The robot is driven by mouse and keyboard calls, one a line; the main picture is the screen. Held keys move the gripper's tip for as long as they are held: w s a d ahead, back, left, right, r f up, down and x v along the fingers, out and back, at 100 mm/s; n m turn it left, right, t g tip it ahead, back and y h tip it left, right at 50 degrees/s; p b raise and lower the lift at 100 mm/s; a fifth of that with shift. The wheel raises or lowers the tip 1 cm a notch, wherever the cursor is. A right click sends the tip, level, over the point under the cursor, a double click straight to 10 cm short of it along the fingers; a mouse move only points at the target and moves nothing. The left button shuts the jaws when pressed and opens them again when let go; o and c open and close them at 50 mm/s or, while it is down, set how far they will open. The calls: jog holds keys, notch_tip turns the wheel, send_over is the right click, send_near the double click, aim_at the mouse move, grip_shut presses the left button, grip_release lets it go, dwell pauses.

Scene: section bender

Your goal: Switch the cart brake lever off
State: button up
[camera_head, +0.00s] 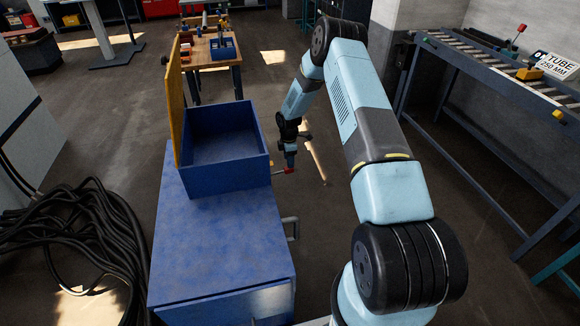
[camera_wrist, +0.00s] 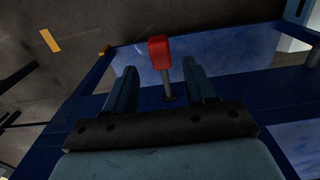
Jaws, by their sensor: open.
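The cart (camera_head: 220,245) is a blue cabinet in the middle of the head view. Its brake lever shows as a small red tip (camera_head: 283,171) at the cart's right side. In the wrist view the lever has a red block-shaped knob (camera_wrist: 160,50) on a thin grey rod. My gripper (camera_head: 290,160) points down beside the cart's right side, close to the lever. In the wrist view my gripper (camera_wrist: 159,68) is open, with one finger on each side of the rod and knob in the picture. Gaps show on both sides; whether they are level in depth I cannot tell.
An open blue box (camera_head: 225,150) with a raised yellow panel (camera_head: 175,100) is on the cart top. Black cables (camera_head: 80,235) lie on the floor at left. A roller table (camera_head: 490,70) stands at right. Floor between the cart and roller table is partly clear.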

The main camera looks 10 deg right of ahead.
jog(key=shift+f, duration=2.3)
jog(key=shift+c, duration=0.4)
grip_shut()
